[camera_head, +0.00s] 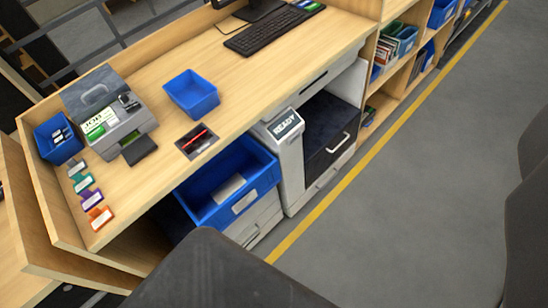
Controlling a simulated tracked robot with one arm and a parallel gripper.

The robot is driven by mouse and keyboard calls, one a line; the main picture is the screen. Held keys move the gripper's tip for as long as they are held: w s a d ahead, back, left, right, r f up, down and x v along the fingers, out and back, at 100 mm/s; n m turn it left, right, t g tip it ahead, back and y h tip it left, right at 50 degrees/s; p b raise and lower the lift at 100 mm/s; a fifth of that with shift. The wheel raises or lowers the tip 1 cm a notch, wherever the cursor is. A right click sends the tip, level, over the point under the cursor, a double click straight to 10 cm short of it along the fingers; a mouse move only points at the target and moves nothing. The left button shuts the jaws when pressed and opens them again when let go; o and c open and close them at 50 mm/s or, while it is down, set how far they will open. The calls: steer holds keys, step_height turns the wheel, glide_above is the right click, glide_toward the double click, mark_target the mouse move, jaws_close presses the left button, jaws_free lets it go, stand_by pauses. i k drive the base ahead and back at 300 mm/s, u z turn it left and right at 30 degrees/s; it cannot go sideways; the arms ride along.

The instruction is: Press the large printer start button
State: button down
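A white floor-standing unit (289,158) with a small tilted screen reading "READY" (285,125) stands under the desk's front edge, and it looks like the large printer. No start button can be made out on it. A smaller grey machine (121,128) with a green-lit display and a dark output tray sits on the desk at the left. My gripper (390,200) shows as two dark, blurred parts, one at the bottom and one at the right edge. They stand wide apart with nothing between them, and both are away from the white unit.
A blue bin (232,186) sits in front of the desk, left of the white unit. A small blue tray (192,95), a dark pen tray (197,140) and a keyboard (269,32) lie on the desk. Grey floor (410,210) beyond the yellow line (352,178) is clear.

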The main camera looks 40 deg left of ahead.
mark_target(296, 136)
steer(key=k, duration=1.15)
steer(key=u, duration=0.6)
steer(key=i, duration=1)
steer(key=z, duration=0.05)
